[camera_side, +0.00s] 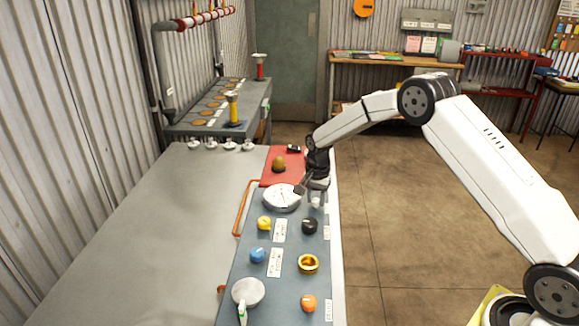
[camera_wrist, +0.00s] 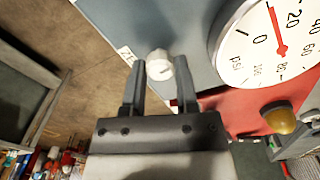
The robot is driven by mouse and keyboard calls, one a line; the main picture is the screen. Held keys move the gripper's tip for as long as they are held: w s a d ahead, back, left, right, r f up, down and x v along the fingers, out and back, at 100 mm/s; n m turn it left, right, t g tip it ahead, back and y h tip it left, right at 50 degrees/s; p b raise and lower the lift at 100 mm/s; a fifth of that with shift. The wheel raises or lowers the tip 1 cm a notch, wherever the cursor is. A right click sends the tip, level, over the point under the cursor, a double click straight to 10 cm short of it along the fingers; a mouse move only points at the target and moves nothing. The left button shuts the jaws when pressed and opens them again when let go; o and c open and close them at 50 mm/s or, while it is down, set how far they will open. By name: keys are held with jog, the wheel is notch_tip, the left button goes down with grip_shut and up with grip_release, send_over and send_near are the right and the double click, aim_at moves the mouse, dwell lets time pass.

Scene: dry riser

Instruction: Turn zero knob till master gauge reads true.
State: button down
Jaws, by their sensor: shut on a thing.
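My gripper (camera_wrist: 159,77) is shut on a small pale knob (camera_wrist: 158,64) on the blue-grey panel, with one finger on each side of it. In the side view my gripper (camera_side: 315,192) points down at the panel's right edge, with the knob (camera_side: 315,203) under it. The large white gauge (camera_side: 280,203) is just left of my gripper. In the wrist view the gauge (camera_wrist: 240,60) is cut off at the top right. Its red needle (camera_wrist: 273,25) points up, between the printed 0 and 20. The exact reading is unclear.
Yellow (camera_side: 264,223), black (camera_side: 310,226), blue (camera_side: 257,255) and orange (camera_side: 308,303) knobs, a brass ring (camera_side: 308,263) and a second white round piece (camera_side: 248,291) lie nearer on the panel. A red mat (camera_side: 268,178) holds a brass-coloured knob (camera_side: 279,164). The grey bench left is clear.

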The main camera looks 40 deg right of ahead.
aim_at(316, 200)
jog(key=n, duration=0.6)
dwell(0.3)
jog(key=shift+n, duration=0.3)
jog(key=shift+c, duration=1.8)
grip_release()
jog(key=shift+r, duration=0.1)
jog(key=shift+r, duration=3.85)
